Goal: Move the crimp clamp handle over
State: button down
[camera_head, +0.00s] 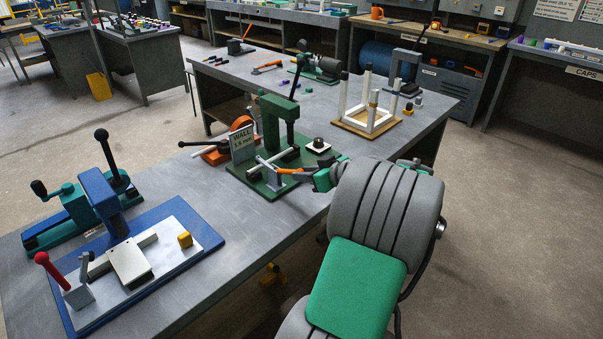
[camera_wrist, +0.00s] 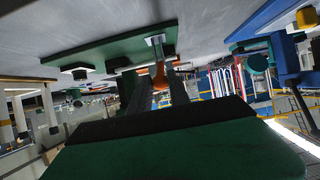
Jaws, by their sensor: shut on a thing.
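The crimp clamp on the green base plate (camera_head: 264,189) has a small grey stand and an orange handle (camera_head: 289,170) pointing right. My gripper (camera_head: 303,174) reaches in from the right and is shut on this handle. In the wrist view, which looks upside down, the orange handle (camera_wrist: 160,77) sits between my two dark fingers, with a pale metal lever (camera_wrist: 155,40) running from it to the green plate (camera_wrist: 100,50). A pale tube lies across the plate in front of the tall green press (camera_head: 273,118). The fingertips are partly hidden in the head view.
A sign reading "WALL" (camera_head: 242,143) and an orange tool (camera_head: 216,155) stand left of the press. A small block with a black knob (camera_head: 318,145) is just behind my gripper. A blue fixture (camera_head: 190,238) fills the near left; a wooden-based white frame (camera_head: 366,123) stands behind right.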

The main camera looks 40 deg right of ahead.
jog(key=shift+s+f, duration=0.15)
jog(key=shift+f, duration=0.25)
jog(key=shift+s+f+b, duration=0.2)
jog(key=shift+f+b, duration=0.45)
jog(key=shift+b, duration=0.15)
jog(key=c, duration=1.1)
grip_release()
jog(key=shift+r, duration=0.1)
jog(key=shift+c, duration=0.2)
